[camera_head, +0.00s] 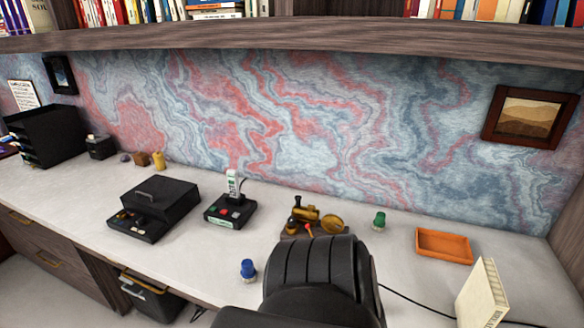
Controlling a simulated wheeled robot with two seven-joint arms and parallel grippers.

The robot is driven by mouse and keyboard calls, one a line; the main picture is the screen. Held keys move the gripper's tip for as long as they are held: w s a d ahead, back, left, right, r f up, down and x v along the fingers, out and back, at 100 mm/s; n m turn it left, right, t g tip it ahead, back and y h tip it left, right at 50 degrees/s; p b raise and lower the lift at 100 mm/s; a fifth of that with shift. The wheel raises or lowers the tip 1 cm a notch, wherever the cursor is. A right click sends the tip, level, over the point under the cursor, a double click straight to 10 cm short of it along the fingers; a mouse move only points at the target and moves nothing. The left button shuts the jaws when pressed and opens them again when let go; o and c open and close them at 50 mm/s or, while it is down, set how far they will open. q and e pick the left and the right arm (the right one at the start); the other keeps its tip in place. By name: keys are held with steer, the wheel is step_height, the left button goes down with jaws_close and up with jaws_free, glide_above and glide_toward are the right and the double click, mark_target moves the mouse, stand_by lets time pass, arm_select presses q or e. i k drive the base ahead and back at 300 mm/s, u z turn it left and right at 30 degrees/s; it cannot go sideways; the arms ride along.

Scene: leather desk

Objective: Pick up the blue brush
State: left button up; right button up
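The blue brush (248,268) looks like a small blue knob with a paler lower part. It stands upright near the front edge of the white desk (205,262), left of the black chair. It is small in the picture, and its bristles cannot be made out clearly. A similar green brush (379,220) stands farther back, right of a brass and black model. Neither of my grippers is in view, and nothing touches the blue brush.
A black ribbed chair (315,280) blocks the front middle of the desk. An orange tray (444,246) and a cream book (482,295) are right. A shelf (300,36) overhangs the back.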

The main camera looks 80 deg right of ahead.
mark_target(248, 274)
steer(key=z, duration=0.05)
steer(key=k, duration=0.7)
steer(key=z, duration=2.65)
steer(key=i, duration=0.5)
steer(key=z, duration=0.05)
